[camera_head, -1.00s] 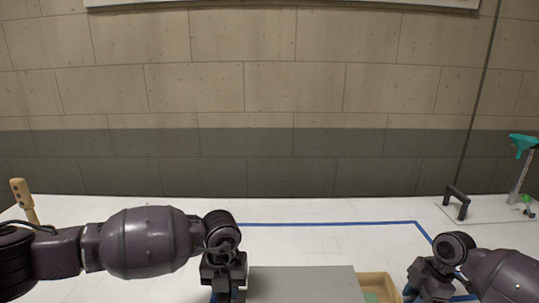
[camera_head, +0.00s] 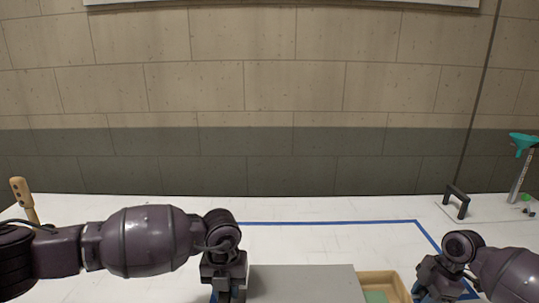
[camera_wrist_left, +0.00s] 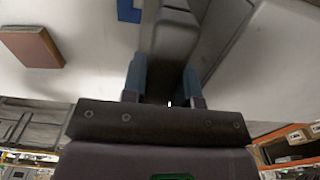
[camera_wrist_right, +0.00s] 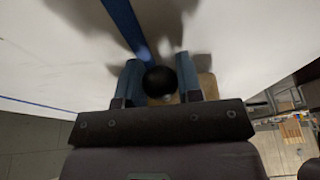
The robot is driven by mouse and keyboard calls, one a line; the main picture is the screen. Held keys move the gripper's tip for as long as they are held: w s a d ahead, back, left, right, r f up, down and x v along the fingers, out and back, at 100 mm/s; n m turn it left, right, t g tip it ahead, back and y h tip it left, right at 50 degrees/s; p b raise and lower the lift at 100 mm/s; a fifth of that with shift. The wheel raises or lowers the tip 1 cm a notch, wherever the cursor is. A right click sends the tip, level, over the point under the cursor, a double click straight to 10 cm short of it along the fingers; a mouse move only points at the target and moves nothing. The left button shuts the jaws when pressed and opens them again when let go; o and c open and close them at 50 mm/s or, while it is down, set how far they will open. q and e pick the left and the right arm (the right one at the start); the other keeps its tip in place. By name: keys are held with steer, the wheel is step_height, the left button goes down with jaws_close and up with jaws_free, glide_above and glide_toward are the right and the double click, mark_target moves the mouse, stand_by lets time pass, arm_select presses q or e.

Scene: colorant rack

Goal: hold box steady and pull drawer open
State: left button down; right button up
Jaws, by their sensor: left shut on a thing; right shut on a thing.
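The grey box (camera_head: 302,284) stands at the bottom middle of the head view, its lower part cut off by the frame. A light wooden drawer (camera_head: 404,290) sticks out of its right side, with something green inside. My left gripper (camera_head: 228,296) is at the box's left side; in the left wrist view its fingers (camera_wrist_left: 163,82) are shut on a grey part of the box (camera_wrist_left: 172,40). My right gripper (camera_head: 424,297) is right of the drawer. In the right wrist view its fingers (camera_wrist_right: 160,85) are shut on a round black knob (camera_wrist_right: 159,81), with the wooden drawer front (camera_wrist_right: 207,86) partly hidden behind.
Blue tape (camera_head: 330,223) marks the white table. A black handle (camera_head: 456,202) on a white plate and a stand with a teal funnel (camera_head: 523,143) are at the right. A wooden-handled thing (camera_head: 23,200) stands at the far left. The table behind the box is clear.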

arm_select(q)
steer(key=shift+a, duration=0.1)
arm_select(e)
steer(key=shift+d, duration=0.25)
steer(key=shift+d, duration=1.2)
steer(key=o, duration=1.1)
steer(key=shift+a, duration=0.1)
steer(key=shift+r, duration=0.1)
steer(key=v, duration=1.1)
steer(key=shift+r, duration=0.4)
